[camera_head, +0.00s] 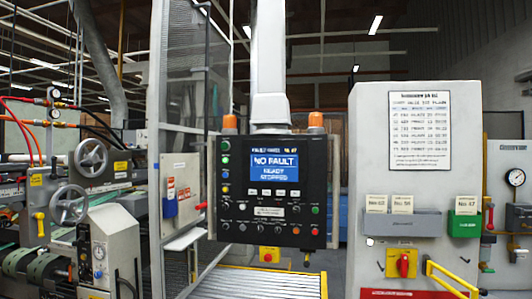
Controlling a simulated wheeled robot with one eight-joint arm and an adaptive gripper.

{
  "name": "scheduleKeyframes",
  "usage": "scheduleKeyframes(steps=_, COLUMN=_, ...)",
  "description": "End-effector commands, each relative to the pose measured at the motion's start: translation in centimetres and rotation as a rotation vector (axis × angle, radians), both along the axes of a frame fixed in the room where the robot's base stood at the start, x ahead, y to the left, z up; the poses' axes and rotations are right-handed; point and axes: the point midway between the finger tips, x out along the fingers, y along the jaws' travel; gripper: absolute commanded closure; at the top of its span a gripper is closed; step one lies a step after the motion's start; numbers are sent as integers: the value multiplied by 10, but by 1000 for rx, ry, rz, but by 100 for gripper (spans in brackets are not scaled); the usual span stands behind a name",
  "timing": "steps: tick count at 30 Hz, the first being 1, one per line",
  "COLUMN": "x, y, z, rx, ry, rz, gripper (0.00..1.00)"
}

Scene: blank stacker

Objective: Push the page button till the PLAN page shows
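A black control panel (234,185) hangs from a pale column in the middle of the view. Its blue screen (275,168) reads "NO FAULT", "READY", "STOPPED" in white, with a small header line that seems to begin with "FAULT". A row of small pale buttons (266,192) lies right under the screen. Several round buttons and knobs sit lower down, and coloured buttons run along the left and right edges. Labels are too small to read, so I cannot tell which one is the page button. My gripper is not in view.
Orange beacons (315,121) top the panel. A roller conveyor (254,283) lies below it. At right, a grey cabinet (464,120) carries a printed chart, card holders and a red rotary switch (404,264). Machinery with handwheels (91,158) stands at left.

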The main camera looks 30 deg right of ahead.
Motion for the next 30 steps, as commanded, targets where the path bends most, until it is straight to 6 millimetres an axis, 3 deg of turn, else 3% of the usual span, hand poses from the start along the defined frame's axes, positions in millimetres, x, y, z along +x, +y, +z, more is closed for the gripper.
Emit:
scheduleKeyframes(steps=1, x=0, y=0, z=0, rx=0, ry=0, rz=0, gripper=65)
scheduleKeyframes(steps=6, x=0, y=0, z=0, rx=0, ry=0, rz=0, gripper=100)
scheduleKeyframes(steps=30, x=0, y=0, z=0, rx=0, ry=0, rz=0, gripper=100)
